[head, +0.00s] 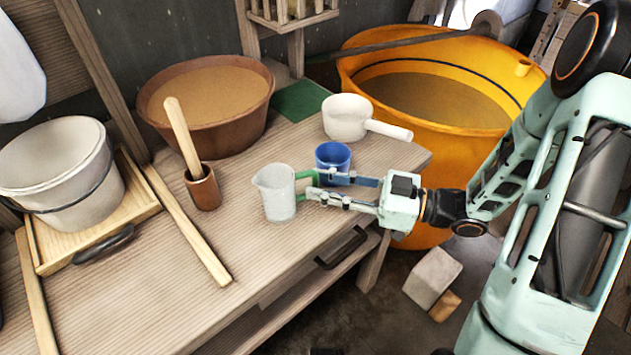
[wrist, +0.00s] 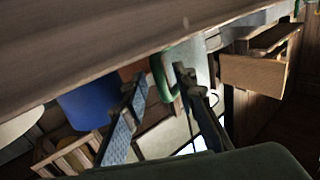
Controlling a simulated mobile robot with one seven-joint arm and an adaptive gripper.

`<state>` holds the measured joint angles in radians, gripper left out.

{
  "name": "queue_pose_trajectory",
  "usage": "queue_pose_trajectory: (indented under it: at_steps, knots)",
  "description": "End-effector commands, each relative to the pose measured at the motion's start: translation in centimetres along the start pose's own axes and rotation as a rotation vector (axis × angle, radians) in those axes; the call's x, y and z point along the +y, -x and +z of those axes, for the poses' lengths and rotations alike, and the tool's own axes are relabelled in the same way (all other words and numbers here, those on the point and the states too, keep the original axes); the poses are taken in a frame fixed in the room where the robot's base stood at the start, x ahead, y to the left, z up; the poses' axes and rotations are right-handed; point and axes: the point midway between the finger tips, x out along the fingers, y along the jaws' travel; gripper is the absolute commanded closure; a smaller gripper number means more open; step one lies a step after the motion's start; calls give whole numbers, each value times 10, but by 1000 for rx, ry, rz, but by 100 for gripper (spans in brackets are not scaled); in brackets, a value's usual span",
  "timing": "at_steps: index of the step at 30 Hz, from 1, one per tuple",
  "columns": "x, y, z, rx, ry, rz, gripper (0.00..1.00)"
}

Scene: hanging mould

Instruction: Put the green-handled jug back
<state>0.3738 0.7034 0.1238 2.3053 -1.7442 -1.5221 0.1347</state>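The pale grey jug (head: 275,195) stands upright on the wooden table, with its spout to the left and its green handle (head: 305,176) to the right. My gripper (head: 312,186) is at the handle side, with its two fingers apart. In the wrist view the green handle (wrist: 167,84) shows between the spread fingertips (wrist: 161,80), with a gap on the left finger's side. Whether the right finger touches the handle cannot be told. Part of the jug's body (wrist: 196,58) shows behind the fingers.
A blue cup (head: 333,156) stands close behind my gripper. A white ladle (head: 346,118) and a green mat (head: 300,100) lie farther back. A brown basin (head: 207,112), a wooden cup with a pestle (head: 203,190) and a wooden strip (head: 188,225) are left. The table's front is clear.

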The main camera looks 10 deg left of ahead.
Motion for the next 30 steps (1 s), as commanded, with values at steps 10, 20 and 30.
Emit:
queue_pose_trajectory:
  at_steps: [10,20,30]
  knots:
    - [1,75,-1,-1,0,4,74]
    - [0,102,0,0,-1,0,74]
    - [0,102,0,0,-1,0,74]
